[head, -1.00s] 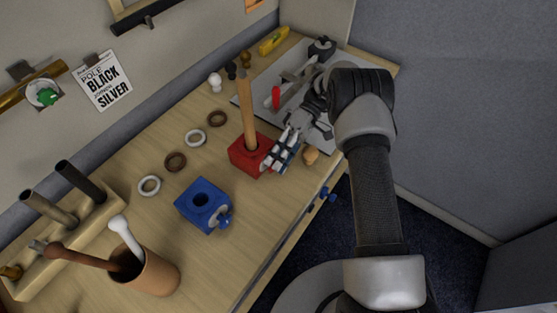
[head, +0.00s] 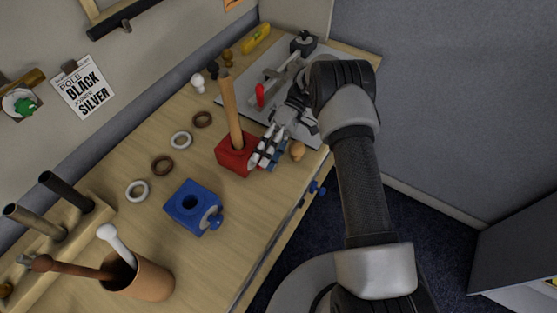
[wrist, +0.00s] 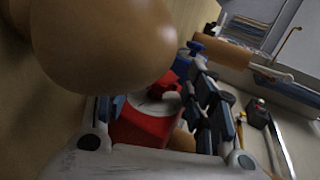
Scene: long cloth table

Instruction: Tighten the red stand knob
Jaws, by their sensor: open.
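The red stand (head: 230,153) is on the wooden table with a light wooden pole (head: 230,105) upright in it. My gripper (head: 268,150) is at the right side of the stand, where its knob would be. The fingers cover the knob in the head view. In the wrist view the red stand (wrist: 140,128) shows between the open fingers (wrist: 160,112), with a pale round collar on its face.
A blue stand (head: 187,207), several rings and a brown cup (head: 150,277) are to the left. A grey board with a red-handled tool (head: 260,95) lies behind.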

